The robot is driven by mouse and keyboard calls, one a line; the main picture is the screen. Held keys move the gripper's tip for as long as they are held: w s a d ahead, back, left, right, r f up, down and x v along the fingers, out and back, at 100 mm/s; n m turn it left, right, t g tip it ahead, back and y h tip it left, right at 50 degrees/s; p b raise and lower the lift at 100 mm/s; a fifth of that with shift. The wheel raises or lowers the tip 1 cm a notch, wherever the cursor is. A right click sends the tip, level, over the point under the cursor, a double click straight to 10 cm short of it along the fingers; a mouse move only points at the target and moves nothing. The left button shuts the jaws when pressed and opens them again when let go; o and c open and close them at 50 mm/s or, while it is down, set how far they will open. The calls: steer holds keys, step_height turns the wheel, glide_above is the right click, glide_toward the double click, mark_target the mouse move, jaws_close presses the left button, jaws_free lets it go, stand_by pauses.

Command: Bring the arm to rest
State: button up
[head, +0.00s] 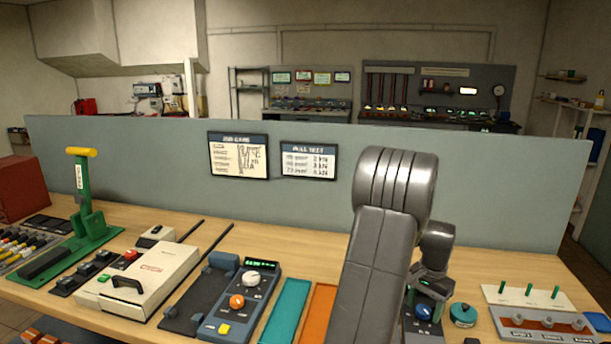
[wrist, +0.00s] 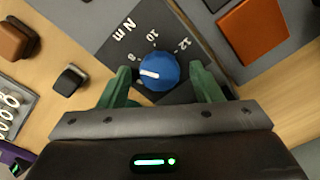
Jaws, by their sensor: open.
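My gripper (wrist: 160,78) is open, with its two green fingers on either side of a blue knob (wrist: 157,70) in the wrist view. The left finger is close to the knob; I cannot tell whether either finger touches it. The knob sits on a dark panel (wrist: 125,38) marked 8, 10, 12 and N m, and its white line points left, near the 8. In the head view my arm reaches down over the right part of the bench, and the blue knob (head: 424,312) shows below my gripper (head: 432,290).
A teal round piece (head: 463,315) and a unit with green pegs (head: 530,300) stand to the right. Orange (head: 318,312) and teal (head: 287,310) trays lie to the left, beside a control box (head: 240,305). A grey partition (head: 460,190) with two cards stands behind the bench.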

steer(key=n, duration=0.4)
steer(key=shift+n, duration=0.4)
steer(key=n+p, duration=0.1)
steer(key=n, duration=0.4)
steer(key=shift+r, duration=0.1)
steer(key=shift+r+n, duration=0.35)
steer(key=shift+n, duration=0.05)
step_height(320, 180, up, 10)
steer(key=shift+b, duration=0.3)
steer(key=shift+a, duration=0.1)
